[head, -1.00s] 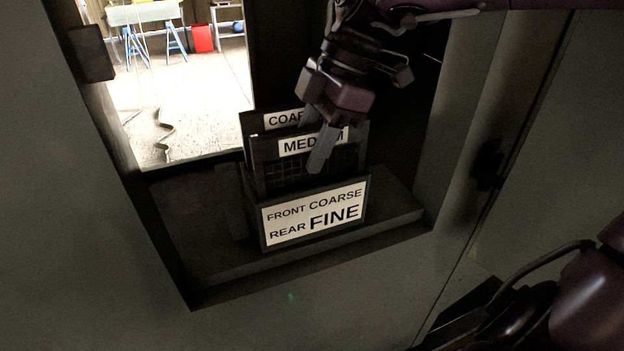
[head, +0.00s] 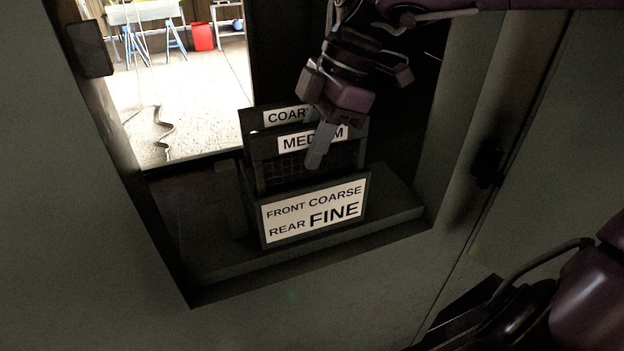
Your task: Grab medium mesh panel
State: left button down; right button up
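The medium mesh panel (head: 290,168) stands upright in a dark rack, with a white label reading MEDIUM on its top bar and dark mesh below. Its lower part is hidden behind the front plate. My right gripper (head: 314,135) reaches down from the upper right, over the panel's top edge. One pale finger lies in front of the label and hides some of its letters. The other finger is mostly hidden, between this panel and the coarse one behind it. I cannot tell whether the fingers press on the panel. My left gripper is out of view.
The coarse panel (head: 257,119) stands close behind the medium one. The rack's front plate (head: 315,212) reads FRONT COARSE, REAR FINE. The rack sits on a ledge (head: 400,212) inside a framed opening, with walls on both sides. A bright room shows through at upper left.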

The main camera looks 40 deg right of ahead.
grip_shut()
